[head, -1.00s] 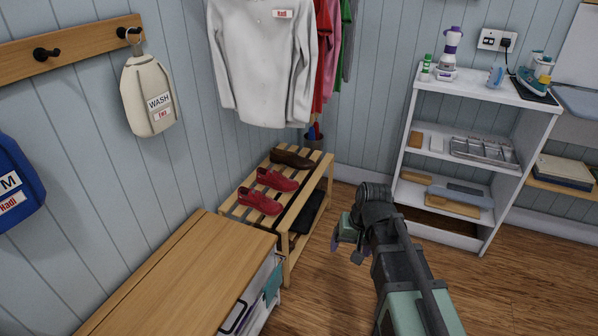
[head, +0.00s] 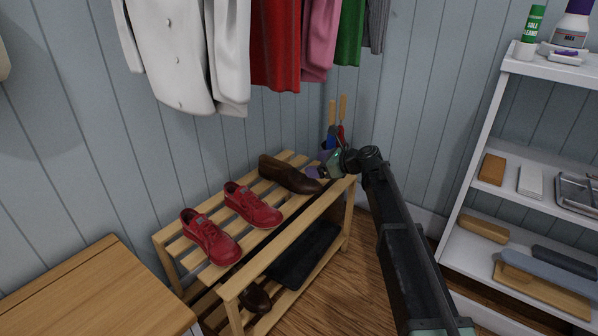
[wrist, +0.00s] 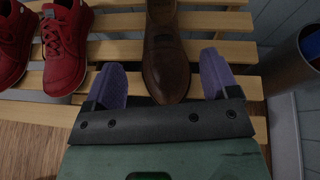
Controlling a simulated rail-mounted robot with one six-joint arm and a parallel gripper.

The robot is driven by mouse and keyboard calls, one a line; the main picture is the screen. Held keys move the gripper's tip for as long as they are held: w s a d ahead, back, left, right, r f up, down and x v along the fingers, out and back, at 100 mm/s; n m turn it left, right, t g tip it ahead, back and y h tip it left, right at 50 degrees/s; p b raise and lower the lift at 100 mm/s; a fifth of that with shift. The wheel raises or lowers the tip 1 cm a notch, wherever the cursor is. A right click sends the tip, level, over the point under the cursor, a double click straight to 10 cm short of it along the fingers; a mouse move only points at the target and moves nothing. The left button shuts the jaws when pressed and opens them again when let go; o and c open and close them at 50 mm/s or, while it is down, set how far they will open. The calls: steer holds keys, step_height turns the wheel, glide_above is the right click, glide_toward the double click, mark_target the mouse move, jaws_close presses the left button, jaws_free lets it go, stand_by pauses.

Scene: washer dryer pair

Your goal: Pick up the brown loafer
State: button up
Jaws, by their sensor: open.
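The brown loafer (head: 289,174) lies on the top slats of the wooden shoe rack, at its far right end. In the wrist view the loafer (wrist: 166,58) points its toe toward my gripper (wrist: 170,80). The gripper's purple fingers are open, one on each side of the toe, with nothing clamped between them. In the head view my gripper (head: 316,172) is at the loafer's right end, and the arm hides part of the gripper. Whether a finger touches the loafer cannot be told.
Red shoes (head: 229,220) stand left of the loafer on the rack (head: 264,240). Shirts (head: 190,50) hang above. A bin (wrist: 305,60) stands right of the rack in the wrist view. A white shelf (head: 470,150) is at the right, and a wooden-topped cabinet (head: 90,290) at the lower left.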

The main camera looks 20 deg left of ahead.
mark_target(292, 168)
steer(key=shift+s+a+m, duration=0.1)
steer(key=shift+s+m, duration=0.15)
steer(key=shift+m, duration=0.25)
steer(key=shift+a, duration=0.1)
steer(key=b+x, duration=0.1)
steer(key=x, duration=0.2)
steer(key=b+x, duration=0.2)
steer(key=x, duration=0.2)
steer(key=b+x, duration=0.1)
steer(key=x, duration=0.2)
steer(key=shift+w+a+f, duration=0.15)
steer(key=shift+w+f, duration=0.2)
steer(key=shift+w, duration=0.05)
steer(key=c, duration=1.1)
steer(key=shift+r, duration=0.2)
step_height(292, 168, up, 20)
steer(key=p, duration=1.9)
steer(key=shift+p, duration=0.35)
